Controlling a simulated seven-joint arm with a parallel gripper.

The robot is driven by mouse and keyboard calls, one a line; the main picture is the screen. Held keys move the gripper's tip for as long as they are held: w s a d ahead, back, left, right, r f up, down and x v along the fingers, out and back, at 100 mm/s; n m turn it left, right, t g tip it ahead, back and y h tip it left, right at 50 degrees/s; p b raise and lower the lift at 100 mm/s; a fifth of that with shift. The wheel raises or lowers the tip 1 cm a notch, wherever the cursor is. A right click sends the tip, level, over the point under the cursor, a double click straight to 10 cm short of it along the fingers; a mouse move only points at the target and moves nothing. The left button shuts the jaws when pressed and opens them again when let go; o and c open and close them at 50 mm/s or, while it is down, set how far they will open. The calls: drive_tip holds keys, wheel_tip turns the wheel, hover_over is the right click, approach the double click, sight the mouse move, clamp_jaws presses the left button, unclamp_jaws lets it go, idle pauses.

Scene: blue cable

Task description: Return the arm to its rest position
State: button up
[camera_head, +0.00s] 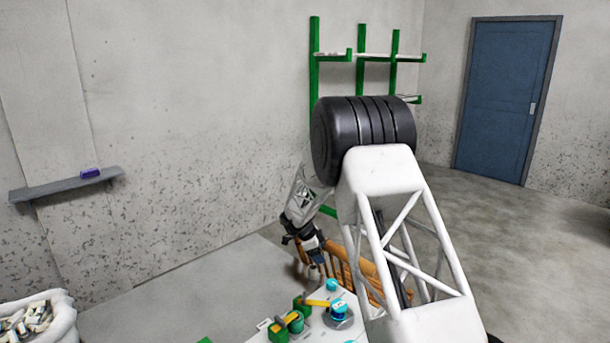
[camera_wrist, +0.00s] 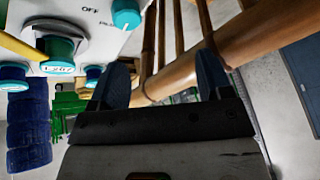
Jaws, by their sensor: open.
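My gripper (camera_head: 312,255) hangs at the end of my white lattice arm, beyond the white panel in the head view. In the wrist view its two dark fingertips (camera_wrist: 162,82) are spread apart, with nothing held between them. Brown wooden slats and a thick wooden rail (camera_wrist: 262,38) show behind the fingers. In the head view this wooden piece (camera_head: 368,275) stands close to the gripper and is partly hidden by my arm; I cannot tell whether they touch. A dark blue ribbed bundle (camera_wrist: 28,125), perhaps the cable, shows at left in the wrist view.
The white panel (camera_wrist: 85,10) carries teal knobs, one at its top right (camera_wrist: 126,14), and a yellow piece. Green blocks (camera_head: 278,332) sit on it in the head view. A grey wall shelf (camera_head: 65,186), green rack (camera_head: 314,80) and blue door (camera_head: 506,95) stand farther off.

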drive_tip(key=d+r+n+t, duration=0.1)
drive_tip(key=d+r+t, duration=0.1)
drive_tip(key=r, duration=0.4)
drive_tip(key=d+r+n+t, duration=0.1)
drive_tip(key=d+r+t, duration=0.15)
drive_tip(key=r, duration=0.45)
drive_tip(key=s+r+n+t+y, duration=0.55)
drive_tip(key=s+r+n, duration=0.25)
drive_tip(key=s+r, duration=1)
drive_tip(key=s+r+n+g+y, duration=0.2)
drive_tip(key=s+r+n+y, duration=0.15)
drive_tip(key=s, duration=0.55)
drive_tip(key=s+d+f+n+g+h, duration=0.1)
drive_tip(key=s+d+f+g, duration=0.1)
drive_tip(key=s, duration=1)
drive_tip(key=s+d+f+n+g+h, duration=0.1)
drive_tip(key=s+d+f+n+g, duration=0.1)
drive_tip(key=s, duration=1.1)
drive_tip(key=s+d+f+n+g+h, duration=0.2)
drive_tip(key=s+d+g, duration=0.1)
drive_tip(key=s, duration=0.9)
drive_tip(key=shift+s+d+f, duration=0.35)
drive_tip(key=shift+s+d, duration=0.05)
drive_tip(key=shift+d, duration=0.35)
